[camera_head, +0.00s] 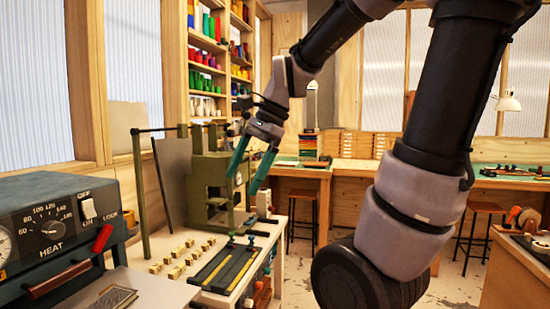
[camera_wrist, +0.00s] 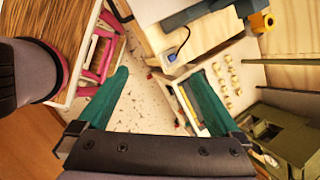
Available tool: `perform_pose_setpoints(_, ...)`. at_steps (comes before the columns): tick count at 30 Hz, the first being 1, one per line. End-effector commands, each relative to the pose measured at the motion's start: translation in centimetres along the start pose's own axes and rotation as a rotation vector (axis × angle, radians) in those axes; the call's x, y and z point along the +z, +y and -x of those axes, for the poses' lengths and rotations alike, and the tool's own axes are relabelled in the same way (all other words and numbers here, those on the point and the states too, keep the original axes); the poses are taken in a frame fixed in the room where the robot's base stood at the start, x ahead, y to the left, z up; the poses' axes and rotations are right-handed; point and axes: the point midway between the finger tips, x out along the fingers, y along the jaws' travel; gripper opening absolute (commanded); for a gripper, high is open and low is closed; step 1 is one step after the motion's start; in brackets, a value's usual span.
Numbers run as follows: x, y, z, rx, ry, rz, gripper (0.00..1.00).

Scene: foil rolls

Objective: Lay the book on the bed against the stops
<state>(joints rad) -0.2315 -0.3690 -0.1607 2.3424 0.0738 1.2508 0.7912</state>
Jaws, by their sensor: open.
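My gripper (camera_head: 244,183) has two teal fingers spread apart with nothing between them. It hangs in the air in front of the green press (camera_head: 210,178). In the wrist view my gripper (camera_wrist: 161,75) is also open and empty, with the floor and bench edge beyond. A flat dark piece with a gold-coloured frame (camera_head: 112,301), possibly the book, lies on a pale grey plate (camera_head: 165,290) at the lower left, cut off by the frame edge. I cannot tell for sure which surface is the bed, and I cannot make out the stops.
A blue-grey heater box (camera_head: 45,225) with a dial and a red-handled lever stands at left. Small brass blocks (camera_head: 180,258) and a dark tray (camera_head: 228,268) lie on the white bench. Stools (camera_head: 303,214) stand behind. My arm hides part of the right side.

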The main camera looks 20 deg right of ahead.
Motion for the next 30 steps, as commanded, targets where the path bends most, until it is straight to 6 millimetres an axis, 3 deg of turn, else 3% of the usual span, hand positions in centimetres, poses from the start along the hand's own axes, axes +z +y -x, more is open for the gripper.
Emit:
perform_pose_setpoints(3,-1.4,1.5,2.7,-0.146,0.173,0.395,1.0)
perform_pose_setpoints(6,-2.2,2.4,4.2,-0.199,0.329,0.668,1.0)
perform_pose_setpoints(10,-2.8,3.1,5.5,-0.21,0.479,0.892,1.0)
perform_pose_setpoints(15,-3.0,3.3,6.0,-0.203,0.545,0.989,1.0)
perform_pose_setpoints(30,-3.0,3.3,6.0,-0.203,0.542,0.988,1.0)
